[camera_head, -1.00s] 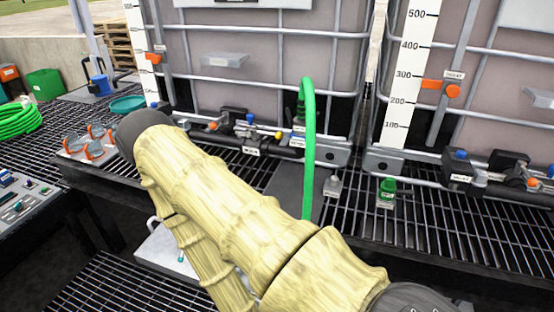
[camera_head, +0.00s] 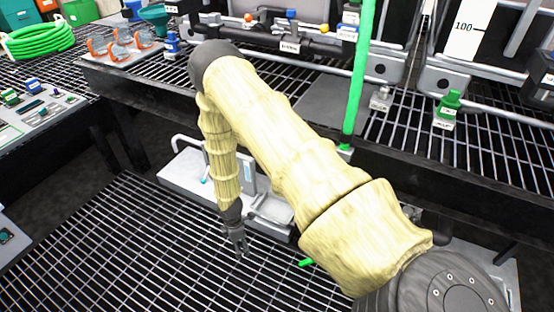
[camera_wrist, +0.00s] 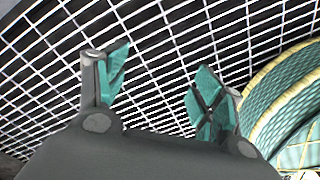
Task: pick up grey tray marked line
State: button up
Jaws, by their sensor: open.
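My gripper (camera_head: 238,245) hangs low in the head view, above the open grating in front of the raised bench. In the wrist view my gripper (camera_wrist: 155,85) shows two spread fingers with teal pads and nothing between them. No label reading "line" can be read in these frames, so I cannot tell which thing is the grey tray marked line. A flat dark grey plate (camera_head: 335,100) lies on the bench behind the green hose. A light grey tray-like unit (camera_head: 187,172) stands below the bench, partly hidden by my arm.
A green hose (camera_head: 359,75) comes down in front of the tanks. Orange goggles (camera_head: 118,50) lie on a pale tray at the left of the bench. The black bench edge (camera_head: 130,88) is an obstacle. The lower grating (camera_head: 110,240) at front left is clear.

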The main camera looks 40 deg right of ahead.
jog(key=w+d+f+n+h+b, duration=0.1)
jog(key=w+d+f+n+b, duration=0.25)
jog(key=w, duration=0.25)
jog(key=w+d+f+n+h+b, duration=0.1)
jog(key=w+d+f+n+b, duration=0.1)
jog(key=w+d+b, duration=0.3)
jog(key=n+h+b, duration=0.3)
jog(key=b, duration=0.2)
send_near(253, 203)
jog(key=shift+t, duration=0.3)
jog(key=d+f+b, duration=0.1)
jog(key=s+d+f, duration=0.1)
jog(key=f, duration=0.1)
jog(key=shift+s+f+b, duration=0.1)
jog(key=shift+f+b, duration=0.1)
jog(key=shift+b, duration=0.2)
jog(key=b+x, duration=0.2)
jog(key=x, duration=0.2)
jog(key=shift+s+b, duration=0.2)
jog(key=shift+b, duration=0.1)
jog(key=shift+d+f, duration=0.25)
jog(key=shift+f, duration=0.3)
jog(key=shift+r, duration=0.1)
jog(key=c, duration=1.4)
jog(key=shift+a, duration=0.1)
